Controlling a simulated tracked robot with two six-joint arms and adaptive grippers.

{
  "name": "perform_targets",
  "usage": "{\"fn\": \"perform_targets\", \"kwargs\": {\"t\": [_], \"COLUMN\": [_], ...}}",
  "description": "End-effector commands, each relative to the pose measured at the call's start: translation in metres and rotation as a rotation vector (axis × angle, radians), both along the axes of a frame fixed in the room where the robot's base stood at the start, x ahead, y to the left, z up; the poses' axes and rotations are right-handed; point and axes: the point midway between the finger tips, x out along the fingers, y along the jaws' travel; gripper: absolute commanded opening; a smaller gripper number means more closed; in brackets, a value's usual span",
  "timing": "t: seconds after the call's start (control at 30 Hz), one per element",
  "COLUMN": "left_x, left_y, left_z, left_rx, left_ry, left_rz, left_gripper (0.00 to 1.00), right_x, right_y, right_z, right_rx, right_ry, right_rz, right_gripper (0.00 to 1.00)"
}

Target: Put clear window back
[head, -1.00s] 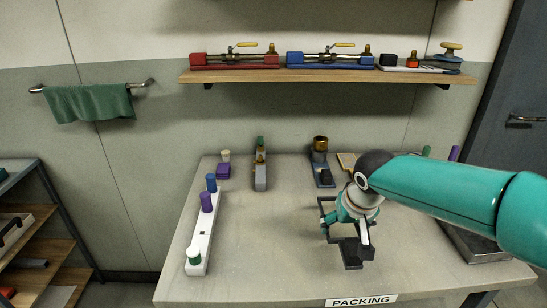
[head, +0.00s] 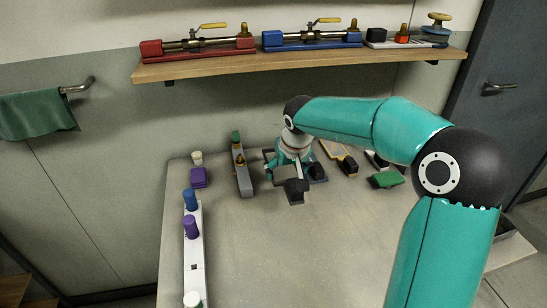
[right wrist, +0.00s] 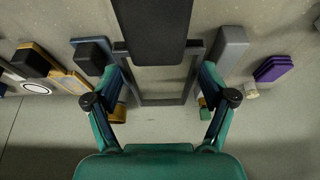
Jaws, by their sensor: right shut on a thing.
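My right gripper (head: 290,165) is over the back part of the packing table (head: 260,250). In the right wrist view its two fingers (right wrist: 160,75) stand wide apart at the sides of a dark rectangular frame, which I take to be the clear window (right wrist: 164,101). The gripper is shut on this frame. Wall and table show through its middle. A dark block (right wrist: 152,30) lies across the frame's top in that view and shows below the gripper in the head view (head: 293,192). The arm partly hides the frame in the head view. My left gripper is not in view.
A grey bar (head: 244,180) stands left of the gripper, a blue base (head: 317,173) right of it. A white rack (head: 194,260) with coloured pegs lies at left, near a purple block (head: 198,178). A green item (head: 387,179) lies at right. The table's front middle is clear.

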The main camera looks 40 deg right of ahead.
Motion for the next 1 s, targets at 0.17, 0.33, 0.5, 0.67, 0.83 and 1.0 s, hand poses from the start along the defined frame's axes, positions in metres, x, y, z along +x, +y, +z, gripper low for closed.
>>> {"fn": "perform_targets", "kwargs": {"t": [0.17,0.33,0.5,0.67,0.83,1.0], "left_x": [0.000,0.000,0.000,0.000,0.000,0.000], "left_y": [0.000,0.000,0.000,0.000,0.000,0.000], "left_z": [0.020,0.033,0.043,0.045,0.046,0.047], "left_rx": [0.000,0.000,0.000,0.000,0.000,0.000], "left_ry": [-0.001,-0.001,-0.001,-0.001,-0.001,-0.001], "left_rz": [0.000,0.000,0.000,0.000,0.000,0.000], "left_gripper": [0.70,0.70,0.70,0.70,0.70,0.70], "right_x": [0.044,0.078,0.101,0.108,0.109,0.108], "right_y": [-0.024,-0.043,-0.056,-0.060,-0.059,-0.059], "right_z": [0.003,0.003,0.003,-0.013,-0.028,-0.042], "right_rx": [0.000,0.000,0.000,0.000,0.000,0.001], "right_ry": [0.001,0.001,-0.001,0.003,0.000,0.002], "right_rz": [-0.001,0.000,0.000,0.003,0.002,0.003], "right_gripper": [0.35,0.35,0.35,0.35,0.35,0.35]}}
